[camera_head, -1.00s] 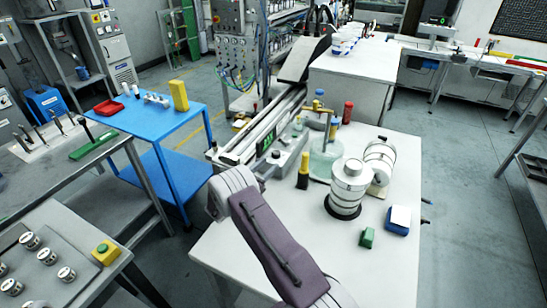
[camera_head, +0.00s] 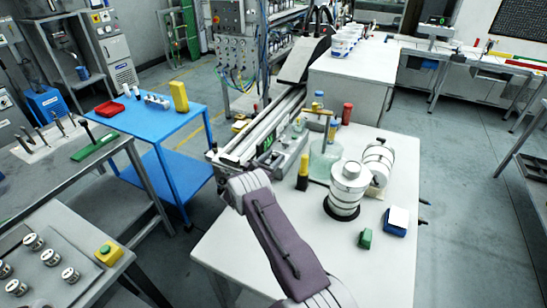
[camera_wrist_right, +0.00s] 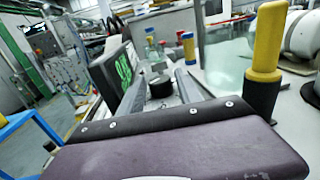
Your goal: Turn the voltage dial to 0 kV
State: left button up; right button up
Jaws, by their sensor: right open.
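The black voltage dial (camera_wrist_right: 160,87) shows in the right wrist view, on the grey unit beside a dark panel with a green-lit display (camera_wrist_right: 124,70). The dial's pointer and scale are too small to read. My right gripper (camera_wrist_right: 160,79) is open; its two grey fingers stand apart on either side of the dial in that view, and I cannot tell whether they touch it. In the head view, the grey unit (camera_head: 291,155) is at the table's left side, with my right wrist just left and in front of it. My left gripper is not in view.
A yellow-and-black handle (camera_head: 303,173) stands close right of the unit, also large in the wrist view (camera_wrist_right: 266,55). A glass tank (camera_head: 323,160) and white ringed cylinders (camera_head: 346,190) are further right. The white table's front (camera_head: 235,245) is clear.

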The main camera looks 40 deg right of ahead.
grip_shut()
jog(key=n+t+p, duration=0.1)
jog(key=n+t+y+p, duration=0.1)
jog(key=shift+s+d+r+t, duration=0.1)
jog(key=shift+s+r+t, duration=0.1)
jog(key=shift+r+t, duration=0.1)
jog(key=shift+s+d+f+n+t+y, duration=0.1)
jog(key=shift+n+t+y, duration=0.35)
jog(key=shift+t, duration=0.1)
jog(key=shift+d+f+n+t+y, duration=0.1)
jog(key=shift+n+t+y, duration=0.25)
jog(key=shift+t+y, duration=0.15)
jog(key=shift+a+n+t+y, duration=0.1)
jog(key=shift+n+t+y, duration=0.45)
jog(key=shift+t, duration=0.3)
grip_release()
